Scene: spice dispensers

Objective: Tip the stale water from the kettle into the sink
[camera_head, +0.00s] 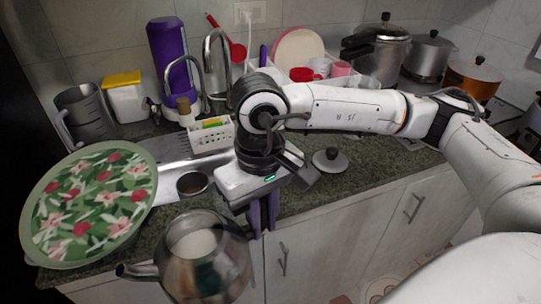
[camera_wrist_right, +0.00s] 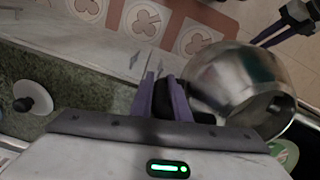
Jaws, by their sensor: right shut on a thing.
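The steel kettle (camera_head: 205,265) is lidless in front of the counter edge, its spout pointing left, with a pale interior showing through its open top. My right gripper (camera_head: 263,215) is at its right side. In the right wrist view its purple fingers (camera_wrist_right: 172,100) are shut on the kettle's black handle, with the kettle body (camera_wrist_right: 235,80) to their right. The steel sink (camera_head: 172,150) is behind the kettle, partly hidden by the patterned cover and my right arm. My left gripper (camera_wrist_right: 284,32) seems to show at the upper right of the wrist view, fingers apart and empty.
A green flowered round cover (camera_head: 95,200) lies left of the sink. A faucet (camera_head: 215,60) and a white utensil basket (camera_head: 210,135) stand behind it. A black-knobbed lid (camera_head: 330,160) lies on the counter to the right. Pots (camera_head: 380,50) stand at the back right.

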